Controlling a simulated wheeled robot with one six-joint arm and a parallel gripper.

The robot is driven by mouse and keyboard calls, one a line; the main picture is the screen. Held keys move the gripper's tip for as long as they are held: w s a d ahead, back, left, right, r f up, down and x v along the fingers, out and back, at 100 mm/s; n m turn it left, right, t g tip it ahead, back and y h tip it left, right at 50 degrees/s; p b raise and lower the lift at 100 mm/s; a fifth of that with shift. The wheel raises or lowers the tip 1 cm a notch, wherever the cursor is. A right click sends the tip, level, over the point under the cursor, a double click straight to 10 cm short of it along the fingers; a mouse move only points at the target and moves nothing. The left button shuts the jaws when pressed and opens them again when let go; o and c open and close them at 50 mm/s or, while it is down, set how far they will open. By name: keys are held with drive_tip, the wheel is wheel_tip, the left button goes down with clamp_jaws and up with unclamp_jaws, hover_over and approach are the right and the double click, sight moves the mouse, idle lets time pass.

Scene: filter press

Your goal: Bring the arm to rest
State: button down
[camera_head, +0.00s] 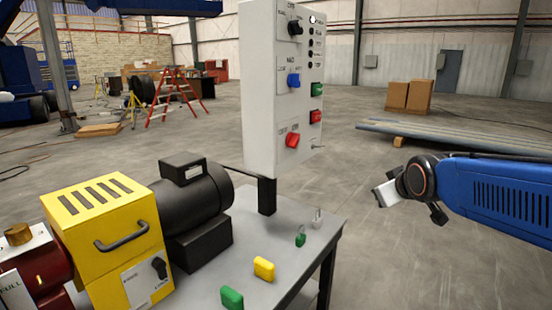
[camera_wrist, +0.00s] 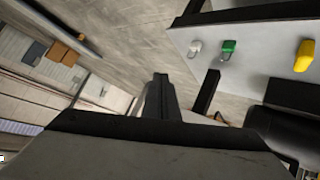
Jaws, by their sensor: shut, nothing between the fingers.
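My blue arm (camera_head: 500,195) reaches in from the right edge of the head view, out to the right of the grey table (camera_head: 205,275). In the wrist view my gripper (camera_wrist: 160,80) has its dark fingers together with nothing between them. It is in free air, apart from the table.
A white control panel (camera_head: 268,85) with knobs and buttons stands at the table's back. A yellow machine (camera_head: 110,235) with a black motor (camera_head: 190,205) is at left. Small green, yellow and grey pieces lie on the table. Open floor lies behind my arm.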

drive_tip(key=s+f+m+g, duration=0.1)
drive_tip(key=s+f, duration=0.3)
drive_tip(key=s, duration=0.5)
drive_tip(key=s+f+m+g, duration=0.2)
drive_tip(key=s+f, duration=0.3)
drive_tip(key=s, duration=0.4)
drive_tip(key=s+f+m+g, duration=0.1)
drive_tip(key=s+f+g, duration=0.2)
drive_tip(key=s, duration=0.6)
wheel_tip(320, 180, down, 2)
drive_tip(key=shift+s+d+m, duration=0.2)
drive_tip(key=shift+m, duration=0.1)
drive_tip(key=shift+a, duration=0.1)
